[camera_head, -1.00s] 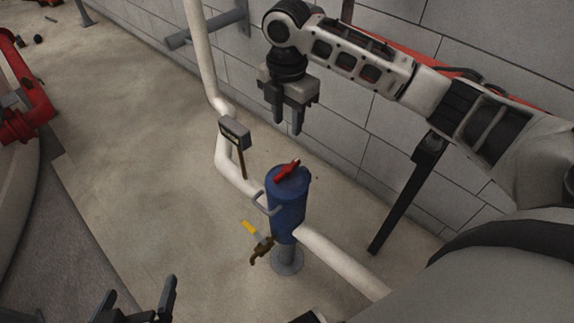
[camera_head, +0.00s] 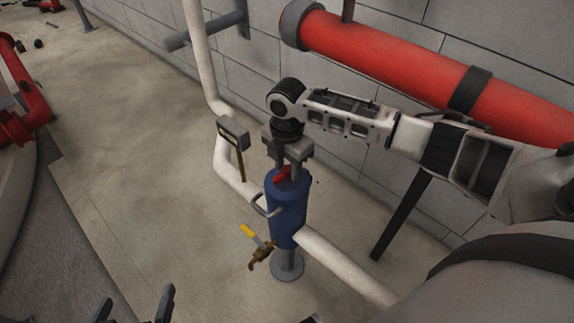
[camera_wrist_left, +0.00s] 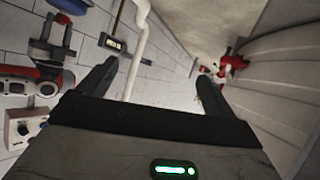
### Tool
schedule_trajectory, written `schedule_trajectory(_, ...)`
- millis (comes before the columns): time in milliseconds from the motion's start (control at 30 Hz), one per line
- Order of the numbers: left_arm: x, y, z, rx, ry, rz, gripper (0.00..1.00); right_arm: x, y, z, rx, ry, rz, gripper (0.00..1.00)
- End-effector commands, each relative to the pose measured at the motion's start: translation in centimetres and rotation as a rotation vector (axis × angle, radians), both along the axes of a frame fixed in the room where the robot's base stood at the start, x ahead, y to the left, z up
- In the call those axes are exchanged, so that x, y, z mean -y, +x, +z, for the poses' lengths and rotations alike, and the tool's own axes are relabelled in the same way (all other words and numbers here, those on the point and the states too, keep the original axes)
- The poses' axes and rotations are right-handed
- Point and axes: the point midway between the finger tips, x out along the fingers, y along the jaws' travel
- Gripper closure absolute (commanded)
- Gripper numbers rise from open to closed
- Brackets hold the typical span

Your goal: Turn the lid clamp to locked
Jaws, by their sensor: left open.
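The blue cylinder (camera_head: 287,212) stands upright on a grey foot in the head view. The red lid clamp (camera_head: 283,175) is on its top, partly hidden by my right gripper (camera_head: 289,172). That gripper points down at the lid, with its fingers around or beside the clamp. I cannot tell whether they grip it. My left gripper (camera_head: 134,306) is open and empty at the bottom left, well away from the cylinder. Its spread fingers also show in the left wrist view (camera_wrist_left: 157,80).
A white pipe (camera_head: 345,267) joins the cylinder's side. A brass tap with a yellow lever (camera_head: 250,232) hangs at its front left. A grey boxed gauge (camera_head: 233,133) stands behind left. A thick red pipe (camera_head: 400,60) runs along the wall.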

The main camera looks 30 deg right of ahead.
Motion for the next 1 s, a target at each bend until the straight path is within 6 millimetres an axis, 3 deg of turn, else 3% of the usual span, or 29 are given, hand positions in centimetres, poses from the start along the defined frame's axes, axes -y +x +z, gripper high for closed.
schedule_trajectory(200,0.0,0.0,0.2,0.003,0.000,-0.001,0.09,0.0,0.0,0.0,0.000,0.000,0.000,0.64)
schedule_trajectory(333,0.0,0.1,0.2,0.004,0.000,-0.001,0.09,0.0,0.0,0.0,0.000,0.000,0.000,1.00)
schedule_trajectory(700,0.0,0.2,0.9,0.004,-0.001,-0.001,0.09,0.0,0.0,0.3,-0.001,0.000,-0.029,1.00)
schedule_trajectory(1000,-0.2,0.3,2.6,-0.024,0.000,0.006,0.09,0.0,-0.1,0.7,-0.004,0.001,-0.203,1.00)
